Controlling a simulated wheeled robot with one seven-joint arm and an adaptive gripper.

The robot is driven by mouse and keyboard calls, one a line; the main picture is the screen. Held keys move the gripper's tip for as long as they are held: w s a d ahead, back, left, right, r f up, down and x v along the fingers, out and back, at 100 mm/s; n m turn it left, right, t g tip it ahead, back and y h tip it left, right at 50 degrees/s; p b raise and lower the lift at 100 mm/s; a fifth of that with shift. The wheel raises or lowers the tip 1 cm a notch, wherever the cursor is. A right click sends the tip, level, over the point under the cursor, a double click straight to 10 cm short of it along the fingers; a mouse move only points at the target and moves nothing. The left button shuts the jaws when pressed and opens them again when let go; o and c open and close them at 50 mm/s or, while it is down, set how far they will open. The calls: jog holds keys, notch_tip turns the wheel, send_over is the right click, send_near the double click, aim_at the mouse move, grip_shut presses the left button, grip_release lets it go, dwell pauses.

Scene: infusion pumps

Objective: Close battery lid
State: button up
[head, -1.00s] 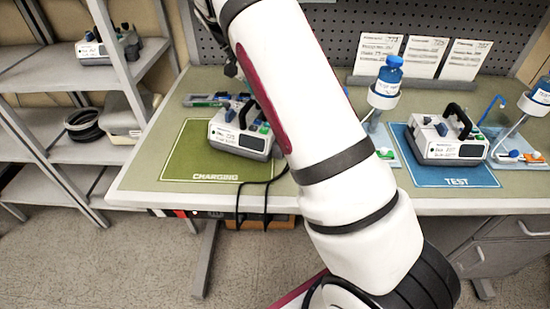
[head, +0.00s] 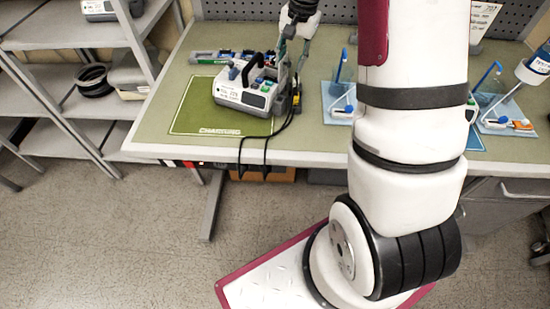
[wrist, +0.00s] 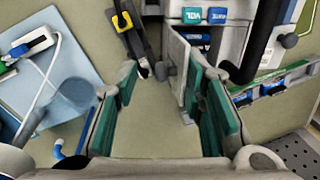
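The infusion pump (head: 243,100), white and grey with a black handle, stands on the green charging mat (head: 190,116). My gripper (head: 290,66) is beside the pump's right side in the head view. In the wrist view the pump (wrist: 228,38) is at the top right. A flat grey panel, seemingly the open battery lid (wrist: 177,52), sticks out from the pump's side. My gripper (wrist: 160,82) is open, with green-padded fingers apart. The panel reaches between the fingers, closer to the right one; I cannot tell if they touch. The lid is not clear in the head view.
A yellow-and-black plug (wrist: 127,22) is close by the fingertips. Black cables (head: 266,143) hang over the table's front edge. A blue tray (head: 338,98) with tubing stands to the right. A rail with blue parts (head: 222,56) lies behind the pump.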

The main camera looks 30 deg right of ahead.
jog(key=s+d+f+t+y+b, duration=0.3)
jog(key=t+y+b, duration=0.2)
jog(key=t+b, duration=0.25)
jog(key=s+d+r+g, duration=0.1)
jog(key=s+d+r, duration=0.5)
jog(key=s+r, duration=0.3)
jog(key=a+f+n+g+b, duration=0.2)
jog(key=a+b, duration=0.1)
jog(key=a, duration=0.6)
jog(key=a+f+n+g+b, duration=0.2)
jog(key=a+n+g+b, duration=0.15)
jog(key=a, duration=0.55)
jog(key=s+a+f+n+h+b, duration=0.5)
jog(key=s+a+f+h+b, duration=0.1)
jog(key=s+a+f+b, duration=0.2)
jog(key=shift+s+a+f+b, duration=0.25)
jog(key=shift+s+f+b, duration=0.45)
jog(key=shift+f+b, duration=0.25)
